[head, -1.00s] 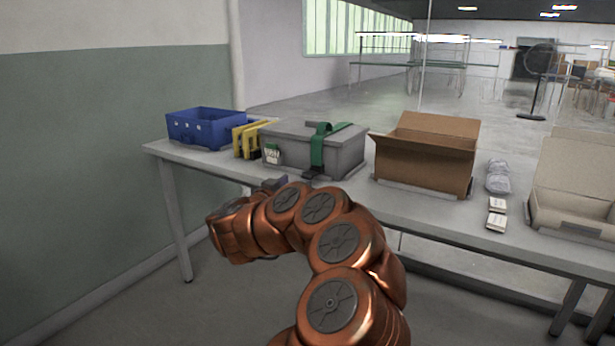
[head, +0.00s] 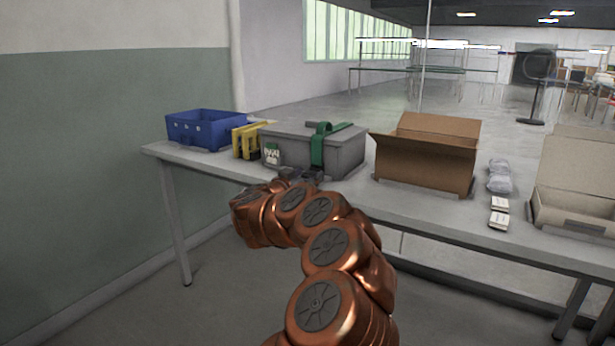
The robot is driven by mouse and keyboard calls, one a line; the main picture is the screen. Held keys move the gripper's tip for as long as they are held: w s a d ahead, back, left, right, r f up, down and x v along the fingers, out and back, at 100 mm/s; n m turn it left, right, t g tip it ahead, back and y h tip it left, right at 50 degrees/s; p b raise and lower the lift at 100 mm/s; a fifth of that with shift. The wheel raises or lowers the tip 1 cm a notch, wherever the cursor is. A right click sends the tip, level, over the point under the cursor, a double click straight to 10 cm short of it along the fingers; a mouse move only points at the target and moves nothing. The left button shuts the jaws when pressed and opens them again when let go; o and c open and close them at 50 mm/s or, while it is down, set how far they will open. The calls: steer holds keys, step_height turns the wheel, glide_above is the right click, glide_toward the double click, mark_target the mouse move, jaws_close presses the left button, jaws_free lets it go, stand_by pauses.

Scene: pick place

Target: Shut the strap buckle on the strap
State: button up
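A green strap (head: 318,147) runs over the lid and down the front of a grey lidded box (head: 345,150) on the table. The strap's buckle is at the lower end of the strap, by the box's front edge; dark parts there overlap with my gripper, and I cannot tell whether the buckle is open or shut. My gripper (head: 301,175) is small and dark at the front of the box, close to the strap's lower end. My arm partly hides it, and its fingers are too small to read.
A blue crate (head: 203,131), yellow frame-like items (head: 243,141) and a small white-and-green labelled item (head: 272,154) stand left of or against the grey box. An open cardboard box (head: 425,160) stands to its right. Beyond are a clear bag (head: 499,177), small white boxes (head: 499,212) and a pale carton (head: 572,205).

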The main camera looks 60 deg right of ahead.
steer(key=c, duration=1)
steer(key=shift+c, duration=0.2)
